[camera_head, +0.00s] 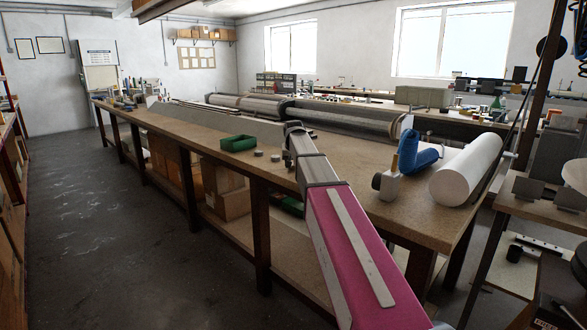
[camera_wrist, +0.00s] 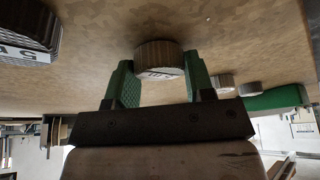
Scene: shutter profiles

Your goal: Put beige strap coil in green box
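In the wrist view, the beige-brown strap coil (camera_wrist: 160,55), with ribbed sides and a pale lettered face, sits between the green fingertips of my gripper (camera_wrist: 158,70). Whether the coil still touches the bench cannot be told. The green box (camera_head: 238,143) is an open tray on the bench, left of my arm in the head view. It also shows at the right of the wrist view (camera_wrist: 276,100). My arm hides the fingertips and held coil in the head view.
Two small coils stand on the bench near the green box, one closer (camera_head: 258,153) and one nearer my arm (camera_head: 275,158). A dark lettered block (camera_wrist: 28,30) is at upper left of the wrist view. A blue item (camera_head: 418,158) and white roll (camera_head: 467,170) lie right of my arm.

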